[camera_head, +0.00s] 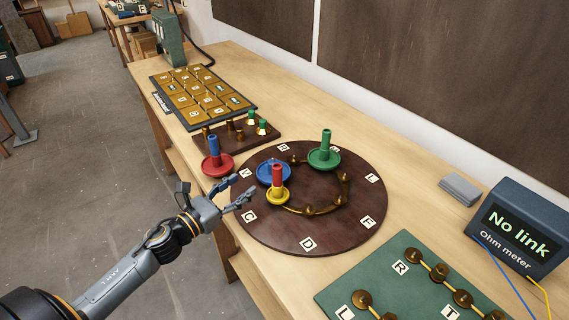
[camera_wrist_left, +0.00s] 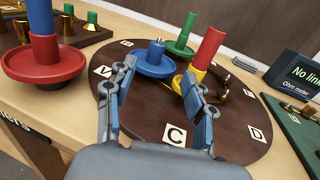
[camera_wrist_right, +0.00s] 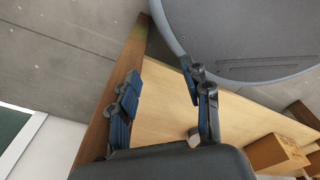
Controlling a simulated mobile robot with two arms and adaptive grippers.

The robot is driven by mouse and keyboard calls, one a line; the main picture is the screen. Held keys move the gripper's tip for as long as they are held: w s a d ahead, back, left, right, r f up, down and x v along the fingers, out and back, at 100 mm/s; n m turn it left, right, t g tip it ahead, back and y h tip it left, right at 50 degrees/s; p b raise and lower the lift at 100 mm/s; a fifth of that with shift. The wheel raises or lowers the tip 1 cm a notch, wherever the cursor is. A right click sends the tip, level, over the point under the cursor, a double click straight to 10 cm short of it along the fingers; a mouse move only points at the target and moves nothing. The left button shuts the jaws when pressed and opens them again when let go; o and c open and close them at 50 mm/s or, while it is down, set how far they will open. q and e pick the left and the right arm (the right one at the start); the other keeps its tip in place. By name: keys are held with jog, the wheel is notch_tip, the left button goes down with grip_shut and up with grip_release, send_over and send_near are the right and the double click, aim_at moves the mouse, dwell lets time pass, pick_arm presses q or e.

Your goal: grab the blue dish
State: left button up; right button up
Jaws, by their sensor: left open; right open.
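The blue dish (camera_head: 268,174) sits on the round dark board (camera_head: 330,235), behind and left of a yellow dish with a red post (camera_head: 278,178). In the left wrist view the blue dish (camera_wrist_left: 154,62) shows ahead between the finger lines, with a small metal peg at its middle. My left gripper (camera_head: 238,187) is open and empty at the board's left edge, short of the blue dish. My right gripper (camera_wrist_right: 165,80) is open and empty in the right wrist view, away from the dishes; the head view does not show it.
A red dish with a blue post (camera_head: 216,164) stands left of the board. A green dish (camera_head: 324,158) stands at its back. Brass contacts lie on the board. A green panel (camera_head: 400,280) and an ohm meter (camera_head: 515,230) reading "No link" are at right.

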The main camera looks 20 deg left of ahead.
aim_at(269, 165)
pick_arm(q)
jog(key=shift+w+d+r, duration=0.1)
jog(key=shift+w+r, duration=0.1)
jog(key=shift+w, duration=0.1)
jog(key=p+x, duration=0.1)
jog(key=x, duration=0.2)
jog(key=shift+w+d+r, duration=0.1)
jog(key=shift+w+r, duration=0.05)
jog(key=shift+w, duration=0.25)
jog(key=p+x, duration=0.1)
jog(key=x, duration=0.1)
jog(key=shift+w+d, duration=0.1)
jog(key=shift+w, duration=0.25)
jog(key=shift+w+d+f, duration=0.15)
jog(key=shift+w+f, duration=0.1)
jog(key=shift+w, duration=0.4)
jog(key=p+x, duration=0.1)
jog(key=x, duration=0.3)
jog(key=shift+w+f+p, duration=0.15)
jog(key=shift+f+p, duration=0.1)
jog(key=shift+p, duration=0.1)
jog(key=shift+w+f, duration=0.1)
jog(key=shift+w, duration=0.15)
pick_arm(e)
jog(key=r, duration=0.1)
jog(key=s+r, duration=0.1)
jog(key=r, duration=0.1)
jog(key=shift+s+a+r, duration=0.3)
jog(key=shift+s+r, duration=0.05)
